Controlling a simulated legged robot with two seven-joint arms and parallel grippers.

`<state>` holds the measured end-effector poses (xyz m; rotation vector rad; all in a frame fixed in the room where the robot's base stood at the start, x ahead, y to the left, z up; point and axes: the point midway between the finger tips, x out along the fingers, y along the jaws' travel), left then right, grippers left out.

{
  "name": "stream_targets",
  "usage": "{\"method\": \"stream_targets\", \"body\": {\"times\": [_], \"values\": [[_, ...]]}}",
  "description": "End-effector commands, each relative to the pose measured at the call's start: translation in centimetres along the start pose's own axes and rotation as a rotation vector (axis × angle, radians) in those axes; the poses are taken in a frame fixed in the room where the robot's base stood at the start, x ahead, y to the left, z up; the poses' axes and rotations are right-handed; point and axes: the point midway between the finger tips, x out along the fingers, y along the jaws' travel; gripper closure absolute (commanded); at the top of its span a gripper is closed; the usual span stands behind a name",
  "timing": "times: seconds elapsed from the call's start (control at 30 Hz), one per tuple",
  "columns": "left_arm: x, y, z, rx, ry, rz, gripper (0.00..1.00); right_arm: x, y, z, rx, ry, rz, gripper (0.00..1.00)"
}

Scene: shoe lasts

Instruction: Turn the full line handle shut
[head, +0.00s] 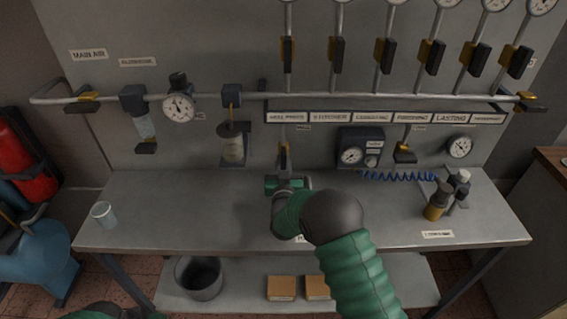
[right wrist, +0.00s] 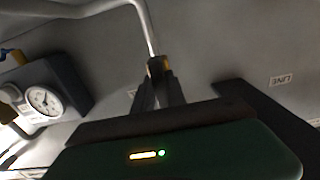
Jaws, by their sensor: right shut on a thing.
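My right gripper (head: 284,178) is low at the panel's middle, just above the bench. In the right wrist view its two dark fingers (right wrist: 160,80) are shut on a small yellow and black valve handle (right wrist: 158,65) at the end of a grey pipe. In the head view the yellow part of this handle (head: 283,156) shows just above the gripper, and the rest is hidden by it. The handle's exact angle is hard to tell. My left gripper is out of view.
Several yellow and black valve handles hang under gauges at the top right. A pressure gauge box (head: 361,147) and blue coiled hose (head: 400,178) are right of my gripper. A filter bowl (head: 234,148) is left. A cup (head: 103,214) stands on the bench (head: 170,225).

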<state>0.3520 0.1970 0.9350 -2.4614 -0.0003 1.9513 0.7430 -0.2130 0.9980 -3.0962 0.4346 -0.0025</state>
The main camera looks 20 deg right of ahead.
Motion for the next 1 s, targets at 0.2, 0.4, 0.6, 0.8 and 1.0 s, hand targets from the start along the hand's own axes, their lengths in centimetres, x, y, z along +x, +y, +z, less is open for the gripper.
{"method": "stream_targets", "body": {"times": [0.2,0.4,0.6,0.8,1.0], "values": [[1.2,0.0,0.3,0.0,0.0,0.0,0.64,0.0,0.0,0.3,0.077,0.001,0.0,1.0],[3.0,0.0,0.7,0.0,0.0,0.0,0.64,0.0,0.0,0.5,0.22,0.001,0.0,1.0],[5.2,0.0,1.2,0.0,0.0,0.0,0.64,0.0,0.0,0.5,0.405,0.002,0.0,1.0],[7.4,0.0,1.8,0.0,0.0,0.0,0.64,0.0,0.0,0.6,0.597,0.001,0.001,1.0],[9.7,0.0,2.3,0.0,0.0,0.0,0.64,0.0,0.0,0.6,0.786,0.001,0.0,1.0]]}}
